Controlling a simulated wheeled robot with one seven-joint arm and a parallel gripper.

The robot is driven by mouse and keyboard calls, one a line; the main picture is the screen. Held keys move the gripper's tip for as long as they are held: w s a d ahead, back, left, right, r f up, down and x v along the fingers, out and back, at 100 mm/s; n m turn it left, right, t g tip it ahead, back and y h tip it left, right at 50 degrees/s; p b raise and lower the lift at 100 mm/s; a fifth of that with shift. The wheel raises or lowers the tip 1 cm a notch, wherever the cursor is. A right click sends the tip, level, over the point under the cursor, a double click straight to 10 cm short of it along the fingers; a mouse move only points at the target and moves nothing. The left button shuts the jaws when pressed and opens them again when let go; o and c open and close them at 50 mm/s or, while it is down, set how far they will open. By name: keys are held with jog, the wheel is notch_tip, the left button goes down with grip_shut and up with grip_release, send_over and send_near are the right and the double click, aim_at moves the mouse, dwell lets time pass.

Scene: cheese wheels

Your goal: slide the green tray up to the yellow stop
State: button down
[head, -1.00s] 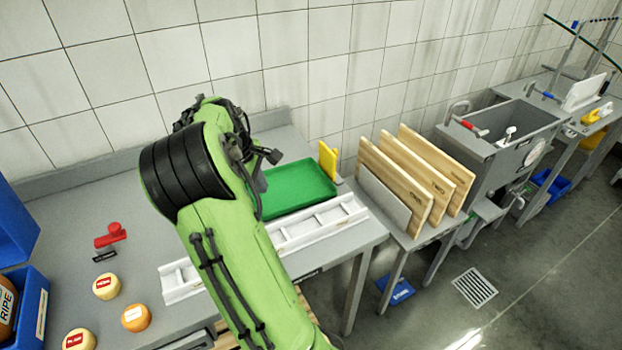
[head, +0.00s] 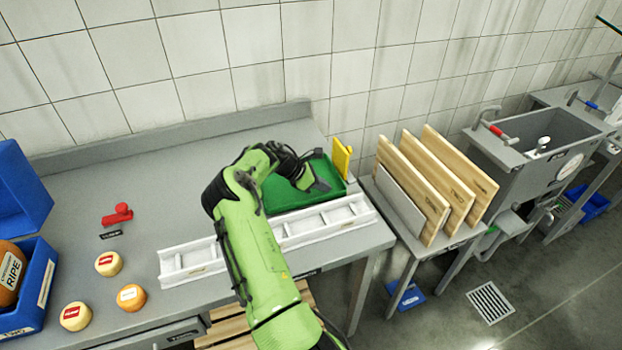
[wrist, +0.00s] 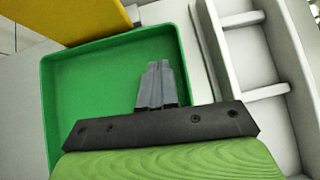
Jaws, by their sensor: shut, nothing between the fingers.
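The green tray (head: 283,194) lies on the grey bench behind a white rail, partly hidden by my arm. Its floor shows empty in the wrist view (wrist: 95,95). The yellow stop (head: 342,158) stands upright at the bench's right end, by the tray's far right corner. In the wrist view the stop (wrist: 70,15) is very near the tray's rim; I cannot tell whether they touch. My gripper (head: 322,187) is over the right part of the tray. Its fingers (wrist: 157,68) are shut and empty, and lie within the tray's outline; their height above its floor is unclear.
The white rail (head: 270,235) runs along the tray's front side. Wooden boards (head: 440,175) stand in a rack to the right. Cheese wheels (head: 131,297), a red object (head: 117,214) and a blue bin (head: 40,295) are at left. The bench's back left is clear.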

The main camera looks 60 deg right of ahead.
aim_at(340, 181)
jog(key=shift+s+d, duration=1.4)
jog(key=shift+d, duration=0.05)
jog(key=shift+s+d, duration=0.6)
jog(key=shift+s, duration=0.05)
